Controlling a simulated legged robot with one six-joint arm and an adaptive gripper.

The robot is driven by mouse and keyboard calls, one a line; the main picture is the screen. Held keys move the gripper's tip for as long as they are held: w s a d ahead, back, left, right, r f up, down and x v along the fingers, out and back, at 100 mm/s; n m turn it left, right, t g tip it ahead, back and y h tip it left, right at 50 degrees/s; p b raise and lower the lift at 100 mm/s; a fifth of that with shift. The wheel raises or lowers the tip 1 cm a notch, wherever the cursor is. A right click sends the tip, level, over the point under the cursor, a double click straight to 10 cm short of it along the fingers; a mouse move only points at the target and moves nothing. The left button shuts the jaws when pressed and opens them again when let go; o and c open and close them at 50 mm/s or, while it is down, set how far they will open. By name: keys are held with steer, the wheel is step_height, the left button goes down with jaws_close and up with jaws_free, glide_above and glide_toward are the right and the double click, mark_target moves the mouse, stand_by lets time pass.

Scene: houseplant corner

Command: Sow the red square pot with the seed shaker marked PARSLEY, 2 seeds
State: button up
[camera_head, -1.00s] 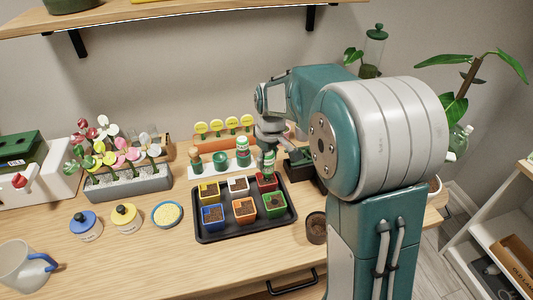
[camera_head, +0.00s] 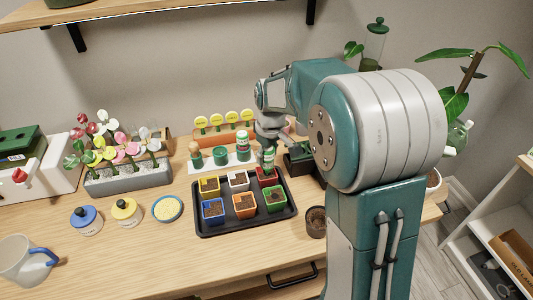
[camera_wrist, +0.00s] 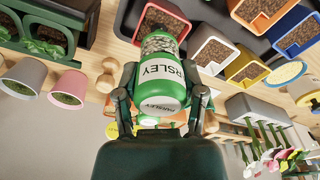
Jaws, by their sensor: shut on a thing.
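My gripper (camera_wrist: 158,108) is shut on the green-and-white seed shaker (camera_wrist: 160,68), whose label reads PARSLEY. In the head view my gripper (camera_head: 268,138) holds the shaker (camera_head: 267,158) just above the red pot (camera_head: 260,171), at the tray's back right corner. The shaker partly hides this pot. Brown soil shows inside it in the wrist view. I see no seed on the soil.
The black tray (camera_head: 199,229) also bears yellow, white, blue, orange and green square pots. Behind it a white rack (camera_head: 207,167) holds other shakers, with yellow round markers beyond. A dish of yellow grains (camera_head: 167,208) sits left; a small brown pot (camera_head: 316,222) stands right.

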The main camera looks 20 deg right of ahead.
steer(key=shift+f, duration=0.45)
stand_by(1.1)
steer(key=shift+r, duration=3.55)
